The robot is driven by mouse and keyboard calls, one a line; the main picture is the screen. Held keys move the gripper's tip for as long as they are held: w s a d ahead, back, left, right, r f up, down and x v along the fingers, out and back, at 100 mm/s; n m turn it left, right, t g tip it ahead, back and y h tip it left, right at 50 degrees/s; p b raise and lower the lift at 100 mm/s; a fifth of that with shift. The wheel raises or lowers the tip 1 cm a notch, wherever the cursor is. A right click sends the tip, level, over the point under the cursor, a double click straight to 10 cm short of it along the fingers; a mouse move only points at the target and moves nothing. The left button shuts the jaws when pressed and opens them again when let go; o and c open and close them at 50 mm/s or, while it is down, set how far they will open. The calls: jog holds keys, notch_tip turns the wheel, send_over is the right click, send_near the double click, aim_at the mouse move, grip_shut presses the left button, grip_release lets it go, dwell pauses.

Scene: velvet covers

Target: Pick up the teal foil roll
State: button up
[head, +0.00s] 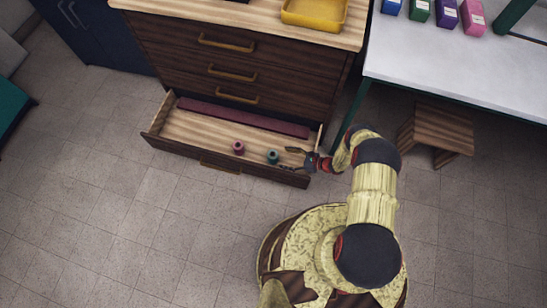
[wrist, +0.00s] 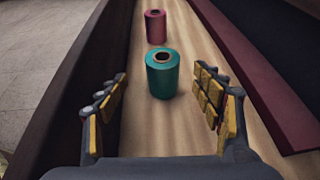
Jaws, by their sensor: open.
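The teal foil roll (head: 272,157) stands upright in the open bottom drawer (head: 225,165), near its right end. In the wrist view the teal roll (wrist: 162,75) is straight ahead, centred between the fingers and a little beyond their tips. My gripper (head: 289,159) is open and empty, low at the drawer's right end, just right of the roll. In the wrist view its two padded fingers (wrist: 163,88) are spread wide on either side, apart from the roll.
A pink-red roll (head: 239,148) stands behind the teal one in the wrist view (wrist: 155,28). A long dark red bar (head: 240,118) lies along the drawer's back. The drawer's front wall (wrist: 75,75) rises close on the left. A wooden stool (head: 437,130) stands right of my arm.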

aim_at(275, 155)
jog(key=b+x, duration=0.2)
jog(key=x, duration=0.5)
jog(key=shift+w+f+b, duration=0.15)
jog(key=shift+w+b, duration=0.05)
jog(key=shift+b, duration=0.2)
jog(key=shift+c, duration=0.4)
jog(key=c, duration=1.3)
